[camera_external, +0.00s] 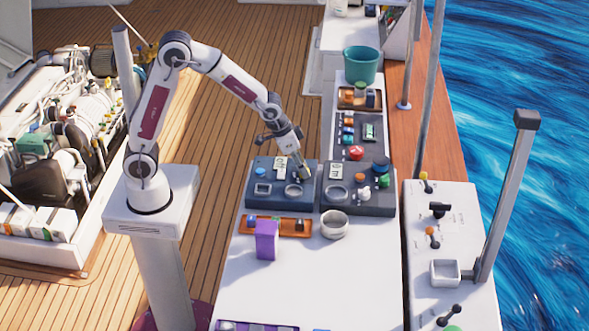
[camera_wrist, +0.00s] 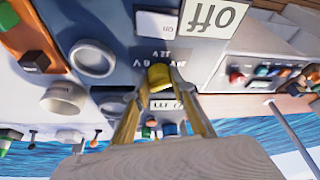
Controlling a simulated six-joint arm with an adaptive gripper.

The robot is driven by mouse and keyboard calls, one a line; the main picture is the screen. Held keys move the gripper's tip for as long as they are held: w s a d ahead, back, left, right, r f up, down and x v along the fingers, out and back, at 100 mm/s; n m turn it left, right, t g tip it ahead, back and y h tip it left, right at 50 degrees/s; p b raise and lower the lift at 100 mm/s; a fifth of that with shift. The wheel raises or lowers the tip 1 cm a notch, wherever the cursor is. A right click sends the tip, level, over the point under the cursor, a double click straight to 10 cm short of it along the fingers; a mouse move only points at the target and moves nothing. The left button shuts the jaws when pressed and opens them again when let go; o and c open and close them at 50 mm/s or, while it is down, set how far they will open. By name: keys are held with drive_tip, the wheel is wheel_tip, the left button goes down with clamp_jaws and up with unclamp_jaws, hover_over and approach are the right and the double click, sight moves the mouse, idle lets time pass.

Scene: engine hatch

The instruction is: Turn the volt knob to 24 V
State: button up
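The volt knob seems to be the yellow-tipped piece (camera_wrist: 160,75) in the wrist view, beside upside-down voltage markings, of which 12 V is legible. Its pointing direction is not clear. My gripper (camera_wrist: 160,88) has a finger on each side of it; whether they touch it is unclear. In the external view my gripper (camera_external: 304,174) reaches down to the right part of the dark blue-grey panel (camera_external: 262,203) and hides the knob there. An "Off" label (camera_wrist: 213,15) shows upside down near the knob in the wrist view.
A second dark panel (camera_external: 345,209) with knobs and buttons adjoins on the right. A white ring (camera_external: 334,225), an orange tray (camera_external: 259,226) and a purple block (camera_external: 266,241) stand in front. A green bucket (camera_external: 361,65) is at the back. The white counter's front is mostly clear.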

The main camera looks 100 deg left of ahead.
drive_tip(key=o, duration=0.4)
drive_tip(key=shift+r, duration=0.2)
drive_tip(key=v, duration=1.1)
drive_tip(key=shift+s+r, duration=0.25)
drive_tip(key=shift+r, duration=0.05)
drive_tip(key=shift+d, duration=0.1)
idle(0.3)
drive_tip(key=s+d+r+m, duration=0.1)
drive_tip(key=s+d, duration=0.2)
drive_tip(key=s, duration=0.5)
drive_tip(key=s+d+r+m+t, duration=0.1)
drive_tip(key=s+d, duration=0.3)
drive_tip(key=s, duration=0.3)
drive_tip(key=s+d+r+m+h, duration=0.1)
drive_tip(key=s+d, duration=0.3)
drive_tip(key=s, duration=0.4)
drive_tip(key=shift+s+r, duration=0.35)
drive_tip(key=shift+r, duration=0.1)
drive_tip(key=shift+c, duration=0.4)
idle(2.1)
